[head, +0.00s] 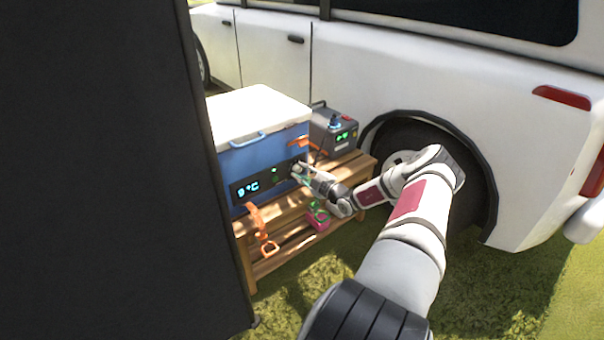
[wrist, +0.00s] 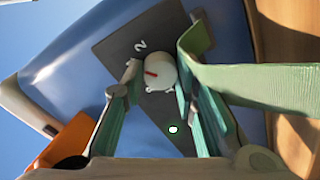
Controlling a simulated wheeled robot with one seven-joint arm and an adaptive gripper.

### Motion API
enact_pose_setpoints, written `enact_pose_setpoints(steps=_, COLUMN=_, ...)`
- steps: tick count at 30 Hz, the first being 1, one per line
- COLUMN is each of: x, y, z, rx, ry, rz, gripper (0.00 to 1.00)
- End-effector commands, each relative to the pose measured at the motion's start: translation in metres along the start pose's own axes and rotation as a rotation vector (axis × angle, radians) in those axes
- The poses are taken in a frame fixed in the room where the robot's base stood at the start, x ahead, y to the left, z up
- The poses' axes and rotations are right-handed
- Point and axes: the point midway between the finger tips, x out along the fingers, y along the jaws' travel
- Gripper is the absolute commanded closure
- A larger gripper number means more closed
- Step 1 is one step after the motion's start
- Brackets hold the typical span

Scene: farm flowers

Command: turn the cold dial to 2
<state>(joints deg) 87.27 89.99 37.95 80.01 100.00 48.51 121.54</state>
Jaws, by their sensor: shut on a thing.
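The cold dial (wrist: 159,74) is a small round white knob with a red mark, on the dark panel (wrist: 122,48) of the blue cooler (head: 262,160). A printed 2 shows on the panel, up and left of the knob in the wrist view. The red mark lies on the knob's left part; I cannot tell exactly which setting it meets. My gripper (head: 299,172) is at the right end of the panel, its fingers (wrist: 160,81) closed on both sides of the dial. In the head view the gripper hides the dial. The cooler's display (head: 248,188) appears to read 9°C.
The cooler stands on a wooden bench (head: 283,216). A grey power box (head: 334,134) stands behind right. An orange strap (head: 257,222) hangs in front, and a pink object (head: 318,220) is below my gripper. A white van (head: 380,70) is behind; a dark panel blocks the left.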

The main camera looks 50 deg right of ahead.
Motion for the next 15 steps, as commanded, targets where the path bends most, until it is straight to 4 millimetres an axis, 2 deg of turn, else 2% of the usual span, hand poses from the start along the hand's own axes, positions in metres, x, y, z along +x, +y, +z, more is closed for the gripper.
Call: enact_pose_setpoints(steps=15, x=-0.0005, y=-0.0025, z=0.0015, rx=0.4, ry=0.02, rz=0.003, gripper=1.0)
